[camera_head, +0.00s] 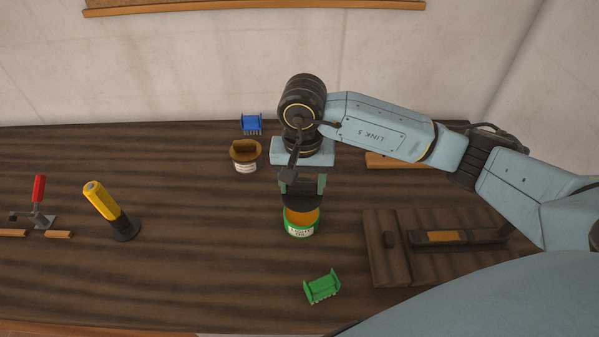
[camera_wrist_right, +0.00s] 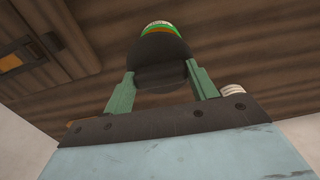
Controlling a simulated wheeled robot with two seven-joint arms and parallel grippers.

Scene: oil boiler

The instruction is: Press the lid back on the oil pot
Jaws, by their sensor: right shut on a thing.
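The oil pot (camera_head: 301,231) is a small green can with a white label, standing on the table below my right gripper. Its orange inside shows at the front of the opening. My right gripper (camera_head: 302,190) points down and is shut on the dark round lid (camera_head: 301,201). The lid is over the rear of the pot's opening; I cannot tell if it touches the rim. In the right wrist view the lid (camera_wrist_right: 160,66) sits between the two green fingers, and the pot's green rim and label (camera_wrist_right: 156,28) show beyond it. My left gripper is out of view.
A brown pot (camera_head: 245,157) stands behind left, near a blue holder (camera_head: 251,124). A green holder (camera_head: 321,287) lies in front. A dark wooden board (camera_head: 388,270) is at right. A yellow-handled tool (camera_head: 100,201) and red-handled clamp (camera_head: 38,190) stand left. The table between is clear.

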